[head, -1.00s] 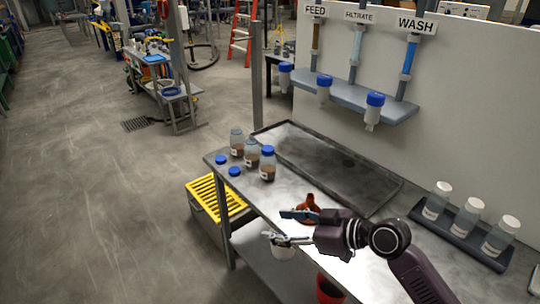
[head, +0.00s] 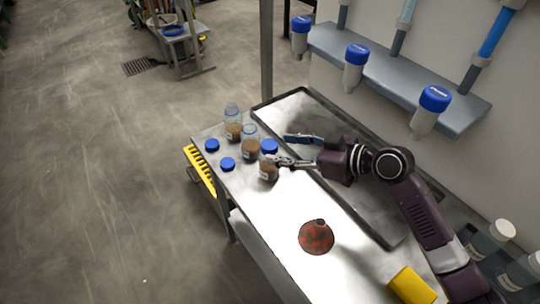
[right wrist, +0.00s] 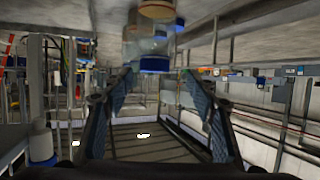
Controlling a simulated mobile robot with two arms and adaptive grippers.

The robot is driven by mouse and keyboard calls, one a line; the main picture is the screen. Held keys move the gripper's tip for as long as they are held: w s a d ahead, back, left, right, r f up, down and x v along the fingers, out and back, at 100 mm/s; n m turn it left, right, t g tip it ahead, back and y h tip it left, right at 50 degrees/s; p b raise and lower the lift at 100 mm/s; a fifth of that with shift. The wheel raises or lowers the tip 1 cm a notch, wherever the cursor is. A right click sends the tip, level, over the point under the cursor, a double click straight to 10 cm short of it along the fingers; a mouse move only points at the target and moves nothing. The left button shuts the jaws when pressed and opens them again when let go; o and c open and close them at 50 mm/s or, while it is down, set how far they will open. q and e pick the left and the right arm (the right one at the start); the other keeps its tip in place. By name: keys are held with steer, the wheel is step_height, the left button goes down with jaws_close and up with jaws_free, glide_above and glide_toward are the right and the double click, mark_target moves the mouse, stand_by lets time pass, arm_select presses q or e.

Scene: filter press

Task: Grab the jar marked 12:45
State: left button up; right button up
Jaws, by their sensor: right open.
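Three glass jars with brown contents stand at the far left end of the steel table. The back jar (head: 233,130) and the middle jar (head: 250,150) have no lids on. The front jar (head: 268,171) wears a blue lid. The jars carry pale labels, but I cannot read any time on them. My right gripper (head: 279,148) is open beside the front jar, its fingers pointing left; one finger overlaps that jar in the head view. In the right wrist view a blue-lidded jar (right wrist: 157,48) shows ahead between the spread fingers (right wrist: 165,85). My left gripper is out of view.
Two loose blue lids (head: 212,145) lie left of the jars. A dark shallow tray (head: 318,190) runs along the back of the table. A reddish funnel-shaped thing (head: 316,238) stands nearer, and a yellow object (head: 412,286) lies at lower right. Capped bottles (head: 434,108) hang above.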

mark_target(267, 143)
steer(key=shift+w+a+p, duration=0.45)
steer(key=shift+a+p, duration=0.1)
steer(key=shift+a, duration=0.1)
steer(key=shift+w+a+f+p, duration=0.2)
steer(key=shift+w+a+p, duration=0.1)
steer(key=shift+w+a, duration=0.25)
steer(key=shift+w+a+f, duration=0.75)
steer(key=shift+w+a, duration=0.05)
steer(key=shift+a, duration=0.05)
steer(key=c, duration=0.3)
steer(key=shift+c, duration=2.8)
steer(key=c, duration=0.5)
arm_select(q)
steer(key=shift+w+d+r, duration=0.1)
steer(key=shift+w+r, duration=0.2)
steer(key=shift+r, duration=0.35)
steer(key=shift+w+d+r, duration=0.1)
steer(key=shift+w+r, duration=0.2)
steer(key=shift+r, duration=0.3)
arm_select(e)
steer(key=shift+r, duration=0.15)
jaws_close()
